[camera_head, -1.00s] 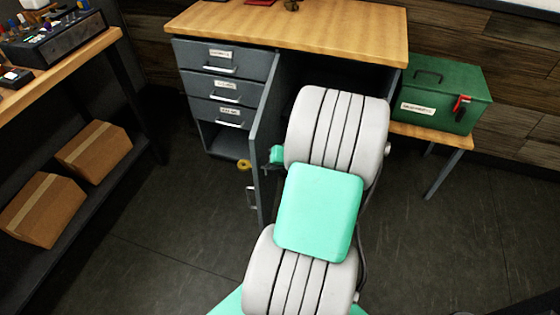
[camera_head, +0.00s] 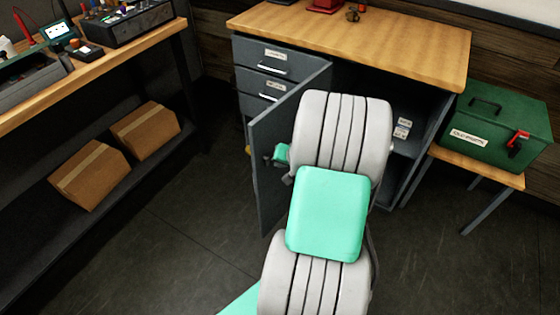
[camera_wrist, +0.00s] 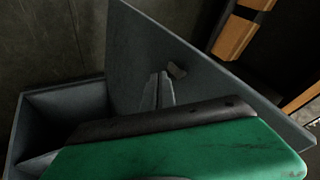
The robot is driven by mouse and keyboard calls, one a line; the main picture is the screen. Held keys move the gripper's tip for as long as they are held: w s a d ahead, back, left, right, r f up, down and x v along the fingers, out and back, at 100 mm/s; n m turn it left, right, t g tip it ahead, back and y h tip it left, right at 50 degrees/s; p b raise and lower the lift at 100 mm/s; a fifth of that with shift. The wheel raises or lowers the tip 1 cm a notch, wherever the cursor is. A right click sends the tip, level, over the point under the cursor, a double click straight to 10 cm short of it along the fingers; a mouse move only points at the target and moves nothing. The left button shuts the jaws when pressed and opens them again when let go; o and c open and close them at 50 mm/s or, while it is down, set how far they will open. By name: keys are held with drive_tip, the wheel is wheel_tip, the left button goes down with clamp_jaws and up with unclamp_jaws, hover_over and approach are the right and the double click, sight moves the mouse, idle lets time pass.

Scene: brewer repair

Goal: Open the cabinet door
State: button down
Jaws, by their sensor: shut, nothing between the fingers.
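The grey cabinet door (camera_head: 272,190) stands well open, swung left across the front of the drawers of the grey cabinet (camera_head: 434,130). The door's inner face is toward me and its handle is out of sight. It also fills the middle of the wrist view (camera_wrist: 205,95). My gripper (camera_head: 268,159) is at the inner side of the door, low and left of my arm. In the wrist view my gripper (camera_wrist: 158,85) shows shut, empty fingers close to the door's face; I cannot tell whether they touch it. My arm hides part of the cabinet opening.
A green toolbox (camera_head: 495,135) sits on a small wooden bench (camera_head: 505,180) at the right. Small labelled cards (camera_head: 402,128) lie inside the cabinet. Cardboard boxes (camera_head: 90,175) rest on the workbench's lower shelf at left. The floor between workbench and door is clear.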

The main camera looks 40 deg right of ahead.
drive_tip(key=s+a+f+p+v, duration=0.1)
drive_tip(key=a+p+v, duration=0.1)
drive_tip(key=v, duration=1)
drive_tip(key=s+a+r+n+g+p, duration=0.1)
drive_tip(key=a+r+n+p, duration=0.3)
drive_tip(key=a+r, duration=0.5)
drive_tip(key=s+a+r+n+g+p, duration=0.1)
drive_tip(key=a+r+n+g+p, duration=0.2)
drive_tip(key=a, duration=1.2)
wheel_tip(320, 180, up, 6)
drive_tip(key=n+p, duration=0.1)
drive_tip(key=n, duration=0.2)
drive_tip(key=shift+s+a+y+p, duration=0.3)
drive_tip(key=shift+a+p, duration=0.05)
drive_tip(key=shift+p, duration=0.05)
drive_tip(key=shift+r, duration=0.1)
